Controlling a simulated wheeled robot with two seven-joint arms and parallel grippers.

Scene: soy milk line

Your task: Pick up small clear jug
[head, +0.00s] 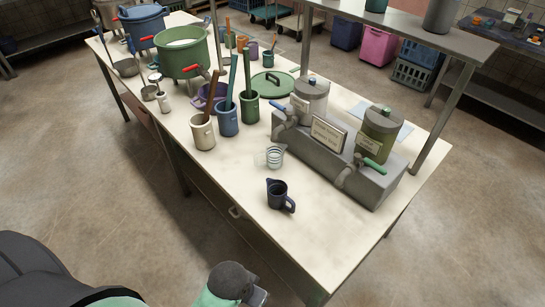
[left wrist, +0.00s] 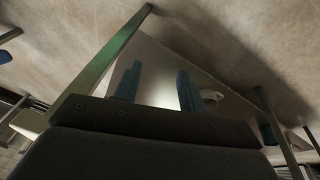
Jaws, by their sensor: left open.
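The small clear jug (head: 273,156) stands upright on the pale tabletop, in front of the grey dispenser unit in the head view. A dark jug (head: 279,195) with a handle stands nearer to me, a little apart from it. My left gripper shows in the left wrist view (left wrist: 158,88) as two teal fingers spread apart with nothing between them. In the head view part of my left arm is at the bottom edge, below and off the table's front edge, well away from the clear jug. The clear jug cannot be made out in the left wrist view. My right gripper is not in view.
The dispenser unit (head: 335,155) with two canisters stands right of the clear jug. A cream cup (head: 203,133), blue cup (head: 227,120) and green cup (head: 250,106) holding long tools stand behind left. A shelf (head: 405,25) overhangs the far side. The table's near corner (head: 315,255) is clear.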

